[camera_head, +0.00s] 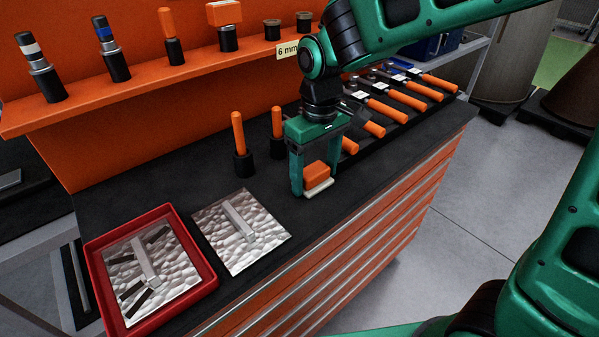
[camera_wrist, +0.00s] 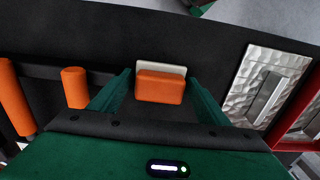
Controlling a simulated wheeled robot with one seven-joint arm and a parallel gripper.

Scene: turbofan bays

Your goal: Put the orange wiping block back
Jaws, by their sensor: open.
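The orange wiping block (camera_head: 317,173), with a white pad along its bottom, rests on the black bench top near the front edge. In the wrist view the block (camera_wrist: 160,87) lies between my two fingers, with a gap on each side. My gripper (camera_head: 316,180) points down over it, fingers open, one on either side of the block. A similar orange block (camera_head: 224,13) sits on a black holder on the orange shelf (camera_head: 130,98). I cannot tell which place belongs to the block on the bench.
Orange-handled tools (camera_head: 408,97) lie in a row at the back right. Two upright orange handles (camera_head: 238,132) stand in black holders left of my gripper. A dimpled metal plate (camera_head: 212,218) and a red tray (camera_head: 208,281) lie to the left. The shelf holds several other tools.

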